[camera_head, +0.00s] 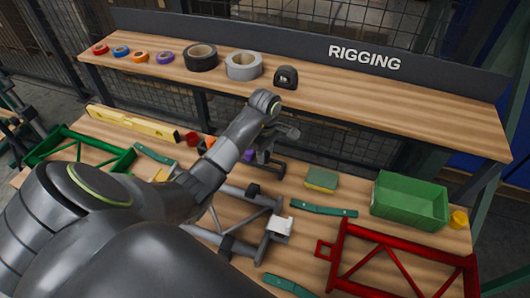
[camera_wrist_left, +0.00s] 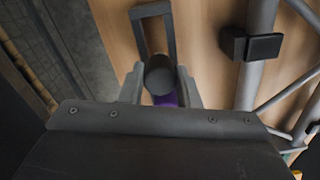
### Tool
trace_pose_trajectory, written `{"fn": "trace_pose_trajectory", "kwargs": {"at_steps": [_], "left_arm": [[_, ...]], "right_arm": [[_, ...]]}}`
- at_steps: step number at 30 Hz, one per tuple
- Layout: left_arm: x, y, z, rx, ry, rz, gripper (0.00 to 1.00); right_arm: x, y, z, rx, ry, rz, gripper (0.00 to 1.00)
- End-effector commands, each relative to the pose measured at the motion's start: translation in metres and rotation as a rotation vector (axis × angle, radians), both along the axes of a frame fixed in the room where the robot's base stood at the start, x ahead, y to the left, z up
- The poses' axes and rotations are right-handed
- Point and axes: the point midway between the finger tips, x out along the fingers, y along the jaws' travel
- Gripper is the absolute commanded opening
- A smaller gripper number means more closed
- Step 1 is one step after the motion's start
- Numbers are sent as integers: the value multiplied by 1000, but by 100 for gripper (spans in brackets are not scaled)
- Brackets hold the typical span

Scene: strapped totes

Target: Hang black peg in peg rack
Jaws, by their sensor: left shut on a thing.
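My left gripper (camera_wrist_left: 160,88) is shut on a dark, round-ended piece (camera_wrist_left: 159,72), which looks like the black peg. Its two grey fingers sit on either side of it. A purple part (camera_wrist_left: 165,99) shows just below it, between the fingers. A black rectangular loop (camera_wrist_left: 172,35) lies just beyond the peg; I cannot tell whether they touch. I cannot tell which frame is the peg rack. My right gripper is not in view.
A red frame (camera_head: 403,260) and a green bin (camera_head: 410,203) are at the right. A sponge (camera_head: 321,180) and green strips (camera_head: 323,210) lie between. A green frame (camera_head: 80,146) and yellow level (camera_head: 131,122) are left. The raised shelf (camera_head: 350,108) holds tape rolls.

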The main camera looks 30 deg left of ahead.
Motion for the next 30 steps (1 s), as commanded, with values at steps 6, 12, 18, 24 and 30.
{"fn": "trace_pose_trajectory", "kwargs": {"at_steps": [6,12,18,24,30], "left_arm": [[0,0,0,0,0,0,55],[0,0,0,0,0,0,55],[1,0,8,0,-3,0,55],[0,0,46,0,-2,-1,55],[0,0,75,0,0,0,55]], "right_arm": [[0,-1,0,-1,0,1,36],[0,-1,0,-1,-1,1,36],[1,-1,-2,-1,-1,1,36],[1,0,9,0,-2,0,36],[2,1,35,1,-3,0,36]]}}
